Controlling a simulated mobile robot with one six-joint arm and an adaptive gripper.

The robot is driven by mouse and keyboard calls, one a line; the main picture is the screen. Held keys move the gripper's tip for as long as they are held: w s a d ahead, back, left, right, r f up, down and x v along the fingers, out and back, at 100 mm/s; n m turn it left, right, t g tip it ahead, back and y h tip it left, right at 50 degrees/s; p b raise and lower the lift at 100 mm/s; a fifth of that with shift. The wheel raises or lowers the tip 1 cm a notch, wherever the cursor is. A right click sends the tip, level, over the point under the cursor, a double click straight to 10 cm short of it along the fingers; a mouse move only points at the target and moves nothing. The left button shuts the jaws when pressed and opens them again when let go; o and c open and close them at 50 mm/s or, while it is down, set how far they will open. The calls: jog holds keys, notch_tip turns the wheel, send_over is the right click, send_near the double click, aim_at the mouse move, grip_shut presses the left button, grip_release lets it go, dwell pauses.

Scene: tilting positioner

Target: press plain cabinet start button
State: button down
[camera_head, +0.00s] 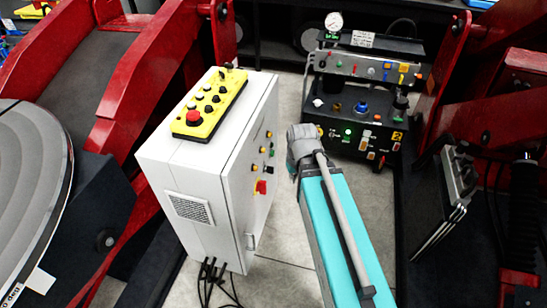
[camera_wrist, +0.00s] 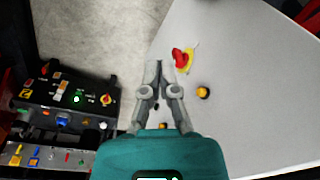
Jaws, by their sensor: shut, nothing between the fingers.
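The plain white cabinet (camera_head: 185,155) stands left of my arm in the head view. Its side panel carries a red switch on a yellow plate (camera_head: 260,187) and several small buttons (camera_head: 262,150). In the wrist view the panel (camera_wrist: 255,110) fills the right side, with the red switch (camera_wrist: 181,58) and a yellow button (camera_wrist: 203,92). Another yellow button (camera_wrist: 163,126) is partly hidden by my gripper. I cannot tell which is the start button. My gripper (camera_wrist: 154,65) is shut and empty, in front of the panel; contact cannot be judged. Its fingers are hidden in the head view.
A yellow control box (camera_head: 211,102) with a red mushroom button lies on the cabinet top. A black control console (camera_head: 362,115) stands behind my arm. Red machine frames flank the area, and cables (camera_head: 210,280) lie below the cabinet. Floor shows between cabinet and console.

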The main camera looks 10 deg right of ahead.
jog(key=w+f+n+t+y+b, duration=0.3)
jog(key=w+f+b, duration=0.7)
jog(key=b, duration=0.1)
jog(key=n+t+y+b, duration=0.2)
jog(key=n+t+b, duration=0.55)
jog(key=b, duration=1.95)
send_near(273, 153)
jog(key=w+d+f+m+t, duration=0.2)
jog(key=d+f, duration=0.3)
jog(key=d, duration=0.1)
jog(key=shift+w+d+f+t+b, duration=0.3)
jog(key=shift+w+d+b, duration=0.15)
jog(key=shift+w+d, duration=0.2)
jog(key=shift+a, duration=0.1)
jog(key=w+a, duration=0.3)
jog(key=a, duration=0.4)
jog(key=shift+w+a, duration=0.35)
